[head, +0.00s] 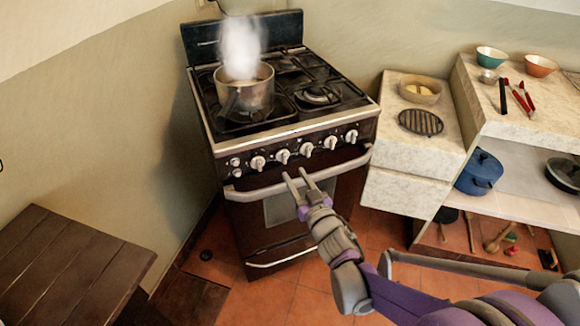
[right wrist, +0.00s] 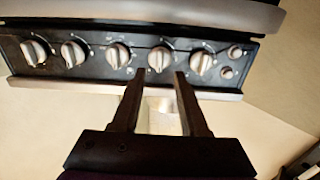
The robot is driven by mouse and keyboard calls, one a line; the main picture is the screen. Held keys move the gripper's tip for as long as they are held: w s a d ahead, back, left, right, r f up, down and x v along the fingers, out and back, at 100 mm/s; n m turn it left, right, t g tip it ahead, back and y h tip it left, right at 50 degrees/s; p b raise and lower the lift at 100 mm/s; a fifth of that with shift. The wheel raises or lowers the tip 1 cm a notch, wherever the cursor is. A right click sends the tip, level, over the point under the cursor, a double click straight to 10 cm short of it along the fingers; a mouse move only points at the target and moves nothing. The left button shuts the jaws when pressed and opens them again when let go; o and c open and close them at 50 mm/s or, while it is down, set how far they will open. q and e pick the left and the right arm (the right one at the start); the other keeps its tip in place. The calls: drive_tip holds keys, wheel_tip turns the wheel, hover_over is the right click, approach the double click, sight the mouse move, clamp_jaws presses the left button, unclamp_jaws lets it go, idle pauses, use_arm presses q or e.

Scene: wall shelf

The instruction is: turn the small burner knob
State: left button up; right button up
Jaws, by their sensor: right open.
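A row of several pale burner knobs lines the dark front panel (head: 294,147) of the stove. Which one is the small burner knob I cannot tell. My right gripper (head: 296,175) is open and empty, just in front of the panel near the oven handle. In the right wrist view, the second knob from the two small buttons (right wrist: 160,59) shows between the fingertips of the gripper (right wrist: 159,72). The same knob shows in the head view (head: 282,156). I cannot see contact with it. My left gripper is not in view.
A steaming pot (head: 245,90) stands on the stove's left burners. The oven handle (head: 265,191) runs below the knobs. A counter (head: 412,148) with a bowl and a dark trivet is at the right. A brown wooden table (head: 70,265) is at lower left.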

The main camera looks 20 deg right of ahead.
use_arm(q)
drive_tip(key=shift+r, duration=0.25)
use_arm(e)
drive_tip(key=s, duration=0.5)
drive_tip(key=shift+d, duration=0.3)
drive_tip(key=s+d+f+m+g+h, duration=0.35)
drive_tip(key=s+f+g+h, duration=0.2)
drive_tip(key=s, duration=0.45)
drive_tip(key=s+a+f+n+g+y, duration=0.1)
drive_tip(key=s+a+f+g, duration=0.15)
drive_tip(key=s, duration=0.35)
drive_tip(key=s+a+f+n+g+y, duration=0.1)
drive_tip(key=s+g, duration=0.2)
drive_tip(key=s, duration=0.2)
drive_tip(key=s+a+f+g+y, duration=0.1)
drive_tip(key=s+f+g+y, duration=0.1)
drive_tip(key=s, duration=0.4)
use_arm(q)
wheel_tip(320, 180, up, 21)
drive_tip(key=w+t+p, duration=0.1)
drive_tip(key=p, duration=1.8)
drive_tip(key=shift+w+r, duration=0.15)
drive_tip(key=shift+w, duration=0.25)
use_arm(e)
wheel_tip(320, 180, up, 22)
drive_tip(key=w, duration=0.2)
drive_tip(key=shift+w+f+t+h, duration=0.2)
drive_tip(key=shift+w+t+h, duration=0.1)
drive_tip(key=shift+w+h, duration=0.1)
